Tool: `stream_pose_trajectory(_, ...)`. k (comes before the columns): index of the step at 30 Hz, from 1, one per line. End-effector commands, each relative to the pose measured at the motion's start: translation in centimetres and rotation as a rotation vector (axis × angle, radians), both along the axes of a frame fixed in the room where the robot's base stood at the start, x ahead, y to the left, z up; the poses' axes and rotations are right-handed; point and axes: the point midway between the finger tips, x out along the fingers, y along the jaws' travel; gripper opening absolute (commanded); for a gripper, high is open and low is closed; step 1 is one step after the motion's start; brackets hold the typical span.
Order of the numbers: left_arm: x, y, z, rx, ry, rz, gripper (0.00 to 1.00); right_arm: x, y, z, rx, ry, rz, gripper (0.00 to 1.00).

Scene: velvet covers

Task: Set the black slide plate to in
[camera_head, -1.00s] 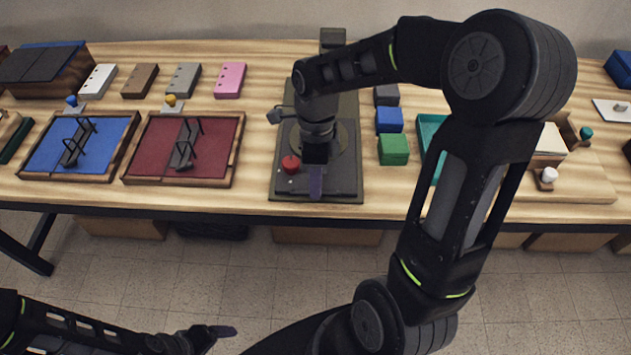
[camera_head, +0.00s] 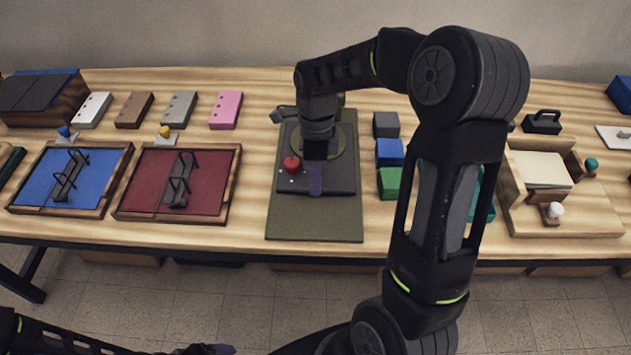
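The black slide plate (camera_head: 335,183) lies on an olive-green base (camera_head: 314,222). The base's front strip is bare in front of the plate. A red knob (camera_head: 291,165) stands on the plate's left part. My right gripper (camera_head: 315,180) points down over the plate, just right of the red knob. One purple-grey finger shows, and I cannot tell whether the gripper is open or shut. My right wrist hides part of the plate and the round part behind it. My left gripper (camera_head: 208,350) is at the bottom edge, cut off and away from the table.
Grey, blue (camera_head: 389,152) and green blocks stand right of the base, close to my forearm. A red tray (camera_head: 182,180) and a blue tray (camera_head: 69,178) with black handles lie to the left. A wooden fixture (camera_head: 560,205) with a cream plate stands at the right.

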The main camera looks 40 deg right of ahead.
Motion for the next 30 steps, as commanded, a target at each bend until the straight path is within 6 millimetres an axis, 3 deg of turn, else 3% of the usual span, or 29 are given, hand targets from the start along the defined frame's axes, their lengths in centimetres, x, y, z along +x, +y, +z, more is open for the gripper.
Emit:
stream_pose_trajectory(8,0.0,0.0,0.0,0.0,0.0,0.0,0.83,0.0,0.0,0.0,0.001,0.001,0.0,0.33)
stream_pose_trajectory(17,0.0,0.0,0.0,0.0,0.0,0.0,0.83,0.0,0.0,0.2,0.001,0.001,0.0,0.33)
stream_pose_trajectory(23,0.0,0.0,-0.2,-0.001,-0.001,-0.001,0.83,0.4,-0.2,2.2,0.0,-0.002,0.0,0.33)
stream_pose_trajectory(30,0.1,0.0,-0.4,-0.001,-0.001,-0.001,0.83,1.1,-0.8,6.1,0.0,-0.002,0.0,0.33)
